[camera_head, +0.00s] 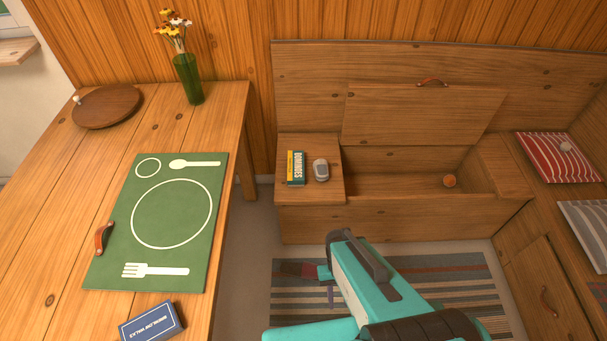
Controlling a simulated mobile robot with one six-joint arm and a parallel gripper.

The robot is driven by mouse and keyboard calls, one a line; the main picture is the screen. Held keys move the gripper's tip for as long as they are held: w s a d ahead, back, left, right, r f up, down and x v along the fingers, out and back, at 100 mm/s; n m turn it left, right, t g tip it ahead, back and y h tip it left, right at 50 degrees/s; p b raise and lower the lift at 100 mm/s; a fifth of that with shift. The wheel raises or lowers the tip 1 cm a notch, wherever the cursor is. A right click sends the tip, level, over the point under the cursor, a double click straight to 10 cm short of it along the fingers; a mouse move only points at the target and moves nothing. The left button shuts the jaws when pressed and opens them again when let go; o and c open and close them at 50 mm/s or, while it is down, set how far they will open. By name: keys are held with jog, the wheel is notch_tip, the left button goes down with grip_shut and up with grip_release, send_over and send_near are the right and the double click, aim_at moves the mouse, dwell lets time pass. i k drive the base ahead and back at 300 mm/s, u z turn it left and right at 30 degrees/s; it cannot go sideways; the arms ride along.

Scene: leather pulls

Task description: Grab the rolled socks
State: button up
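A small grey rounded bundle with a paler end (321,170) lies on the left section of the wooden bench top, just right of a domino box. It could be the rolled socks, but it is too small to be sure. My gripper (325,279) is low over the striped rug in front of the bench, well apart from the bundle. It is partly hidden by my teal arm, and its fingers do not show clearly.
The dominoes box (296,168) stands beside the grey bundle. The table (60,220) at left holds a green placemat (125,262), a vase (188,80) and a blue box (152,322).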

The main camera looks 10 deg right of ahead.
aim_at(321, 166)
jog(key=u, duration=0.5)
jog(key=k, duration=1.2)
jog(key=u, duration=0.5)
jog(key=i, duration=1)
jog(key=u, duration=0.05)
